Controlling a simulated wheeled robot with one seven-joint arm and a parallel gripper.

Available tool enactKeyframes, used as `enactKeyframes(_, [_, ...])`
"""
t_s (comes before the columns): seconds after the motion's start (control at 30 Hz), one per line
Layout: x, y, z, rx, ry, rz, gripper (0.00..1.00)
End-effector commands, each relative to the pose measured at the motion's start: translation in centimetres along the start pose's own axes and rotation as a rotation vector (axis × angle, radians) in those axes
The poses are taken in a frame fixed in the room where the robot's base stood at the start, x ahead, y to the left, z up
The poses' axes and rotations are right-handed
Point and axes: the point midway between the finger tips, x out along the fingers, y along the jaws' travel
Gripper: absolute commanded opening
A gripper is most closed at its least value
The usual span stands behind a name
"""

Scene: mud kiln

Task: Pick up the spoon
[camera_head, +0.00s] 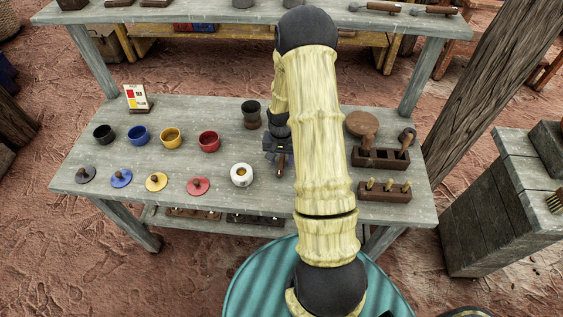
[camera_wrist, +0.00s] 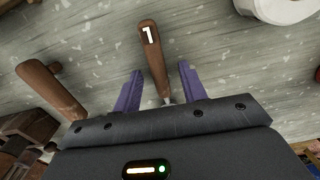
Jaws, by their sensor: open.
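A wooden handle marked "1" (camera_wrist: 152,50), which looks like the spoon's, lies on the grey table between my gripper's two purple fingers in the wrist view. Its metal end runs under the gripper body, so its head is hidden. My gripper (camera_wrist: 160,69) is open, with one finger on each side of the handle and a gap to both. In the head view my gripper (camera_head: 279,158) is low over the table's middle, partly behind my arm. The handle (camera_head: 281,173) shows just below it.
A white cup (camera_head: 242,175) stands left of my gripper. Several coloured cups and lids fill the table's left half. A dark cup (camera_head: 251,108) stands behind. Right of my arm are a round wooden paddle (camera_head: 362,123) and wooden holders (camera_head: 384,195) with tools.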

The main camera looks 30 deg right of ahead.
Motion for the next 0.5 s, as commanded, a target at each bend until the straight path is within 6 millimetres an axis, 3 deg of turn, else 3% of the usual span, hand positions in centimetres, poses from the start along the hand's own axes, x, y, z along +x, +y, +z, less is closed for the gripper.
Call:
enactKeyframes(0.23, [-0.02, 0.0, 0.01, 0.0, 0.0, 0.0, 0.42])
enactKeyframes(0.43, [-0.03, 0.0, 0.01, 0.0, 0.0, 0.0, 0.03])
enactKeyframes(0.5, [-0.03, 0.0, 0.01, 0.0, 0.0, 0.0, 0.0])
